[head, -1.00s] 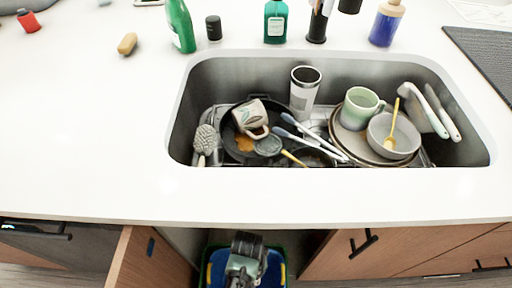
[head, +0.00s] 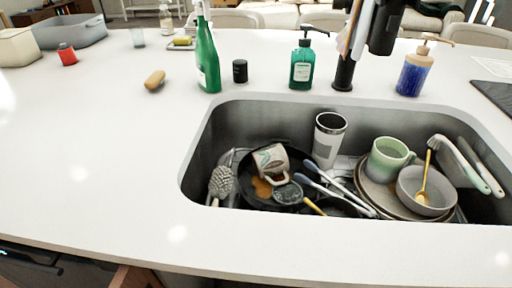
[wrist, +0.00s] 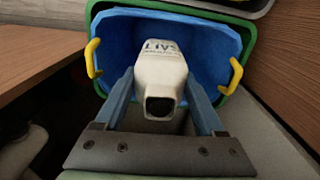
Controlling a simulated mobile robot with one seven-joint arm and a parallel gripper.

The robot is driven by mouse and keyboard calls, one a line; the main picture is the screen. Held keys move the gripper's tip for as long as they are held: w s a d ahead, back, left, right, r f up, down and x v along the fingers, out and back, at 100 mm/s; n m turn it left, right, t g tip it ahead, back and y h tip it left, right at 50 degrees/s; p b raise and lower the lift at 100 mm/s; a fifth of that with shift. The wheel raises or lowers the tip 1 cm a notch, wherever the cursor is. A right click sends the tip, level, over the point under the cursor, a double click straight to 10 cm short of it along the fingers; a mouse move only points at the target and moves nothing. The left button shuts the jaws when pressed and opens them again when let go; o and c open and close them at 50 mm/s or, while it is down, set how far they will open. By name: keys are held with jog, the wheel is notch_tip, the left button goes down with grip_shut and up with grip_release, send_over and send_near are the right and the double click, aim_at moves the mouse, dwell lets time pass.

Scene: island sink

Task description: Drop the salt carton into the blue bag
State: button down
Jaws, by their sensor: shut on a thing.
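The salt carton (wrist: 160,68) is white with dark lettering that reads upside down, and a dark opening faces the wrist camera. My gripper (wrist: 160,84) is shut on it, with one blue-grey finger on each side. The blue bag (wrist: 215,42) lies behind the carton in the wrist view, its mouth open around it. I cannot tell how deep the carton is in the bag. Neither the carton, the bag nor my gripper shows in the head view now.
The bag lines a green bin (wrist: 248,62) with yellow handles (wrist: 93,58). Wooden panels (wrist: 35,62) stand on both sides. Above, the white counter (head: 90,150) holds a sink (head: 235,130) full of dishes, a green bottle (head: 207,60) and a soap dispenser (head: 302,66).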

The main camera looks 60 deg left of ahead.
grip_release()
notch_tip(320, 180, up, 8)
jog(key=p, duration=0.3)
jog(key=shift+f, duration=0.2)
dwell(0.4)
